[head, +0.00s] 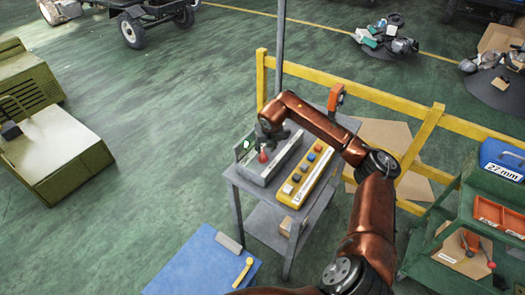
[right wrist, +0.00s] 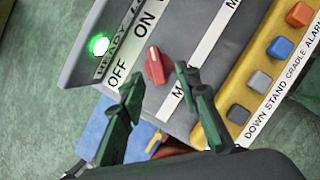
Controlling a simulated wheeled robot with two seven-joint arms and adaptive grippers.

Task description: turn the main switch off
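The main switch is a red rotary knob (right wrist: 154,66) on a grey panel box (right wrist: 190,28), between the fingers of my right gripper (right wrist: 155,82) in the right wrist view. The labels OFF and ON stand beside the knob, and its pointer mark looks turned toward ON. The fingers are apart, with a gap on both sides of the knob. In the head view the red knob (head: 263,157) shows just below my right gripper (head: 266,145). A green lamp (right wrist: 99,45) glows at the panel's end by the READY label. My left gripper is not in view.
A yellow button box (head: 305,174) with several coloured buttons lies right beside the grey panel on a small grey stand. A yellow railing (head: 390,110) runs behind it. A blue board (head: 205,262) is in front, and a green shelf with bins (head: 470,225) stands at right.

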